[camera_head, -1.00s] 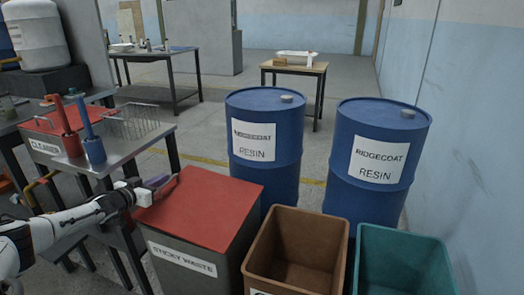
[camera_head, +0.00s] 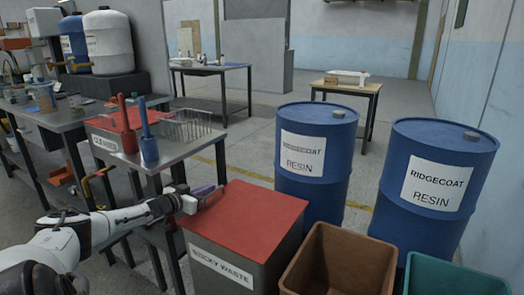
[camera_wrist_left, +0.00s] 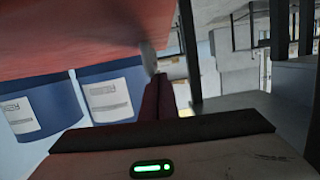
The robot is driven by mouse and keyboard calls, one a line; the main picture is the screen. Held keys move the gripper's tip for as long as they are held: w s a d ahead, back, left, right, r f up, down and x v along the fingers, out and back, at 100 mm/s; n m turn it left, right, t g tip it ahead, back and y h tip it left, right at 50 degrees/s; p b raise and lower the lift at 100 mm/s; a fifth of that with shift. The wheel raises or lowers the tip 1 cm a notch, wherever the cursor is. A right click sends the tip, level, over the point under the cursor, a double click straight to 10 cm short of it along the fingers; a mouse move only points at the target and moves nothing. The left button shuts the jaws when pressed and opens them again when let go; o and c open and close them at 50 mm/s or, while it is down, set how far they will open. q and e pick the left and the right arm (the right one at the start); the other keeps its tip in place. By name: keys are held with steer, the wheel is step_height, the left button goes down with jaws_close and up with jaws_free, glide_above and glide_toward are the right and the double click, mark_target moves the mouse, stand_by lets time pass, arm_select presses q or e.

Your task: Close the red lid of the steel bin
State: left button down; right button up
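The steel bin (camera_head: 222,264), labelled STICKY WASTE, stands at the lower middle of the head view. Its red lid (camera_head: 250,218) lies flat over the top, with no gap that I can see. My left gripper (camera_head: 208,197) is at the lid's back left corner; I cannot tell if it touches. In the left wrist view the red lid (camera_wrist_left: 70,25) fills the upper left, close by. The left gripper's fingers (camera_wrist_left: 157,97) look shut together there, with nothing seen between them. My right gripper is not in view.
Two blue resin drums (camera_head: 315,155) stand behind and right of the bin. A brown bin (camera_head: 340,262) and a teal bin (camera_head: 455,278) are at its right.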

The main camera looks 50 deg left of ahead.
arm_select(q)
steer(key=shift+s+d+f, duration=0.1)
steer(key=shift+s+f, duration=0.1)
steer(key=shift+f, duration=0.35)
steer(key=shift+s+d+p, duration=0.15)
steer(key=shift+s+p, duration=0.15)
steer(key=shift+p, duration=0.2)
steer(key=p+v, duration=0.4)
steer(key=v, duration=0.1)
steer(key=r+p+v, duration=0.1)
steer(key=p+v, duration=0.2)
steer(key=shift+w, duration=0.1)
steer(key=shift+p+v, duration=0.35)
steer(key=shift+v, duration=0.45)
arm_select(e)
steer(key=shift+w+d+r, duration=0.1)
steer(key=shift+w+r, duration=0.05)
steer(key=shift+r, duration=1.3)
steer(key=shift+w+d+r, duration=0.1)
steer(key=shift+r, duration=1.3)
arm_select(q)
steer(key=shift+r, duration=0.1)
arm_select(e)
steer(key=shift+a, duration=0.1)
